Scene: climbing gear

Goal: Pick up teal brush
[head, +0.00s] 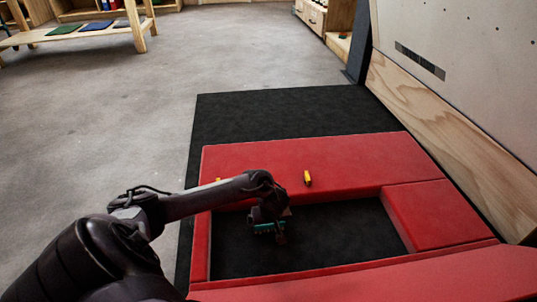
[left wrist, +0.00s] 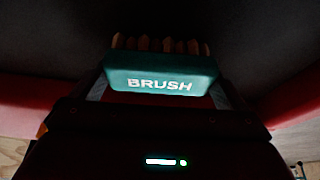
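The teal brush (left wrist: 160,78) fills the space between the fingers of my left gripper (left wrist: 160,92) in the left wrist view. Its white BRUSH lettering faces the camera, and its tan bristles point to the top of the picture. The grey fingers lie against both ends of the brush, so the gripper looks shut on it. My right gripper is not in view.
Red pads (head: 290,158) frame a recessed black mat area (head: 350,235). A small yellow and black item (head: 307,178) lies on the back pad, and another yellow bit (head: 218,180) shows beside my arm. A climbing wall (head: 470,60) stands at right. Open grey floor lies at left.

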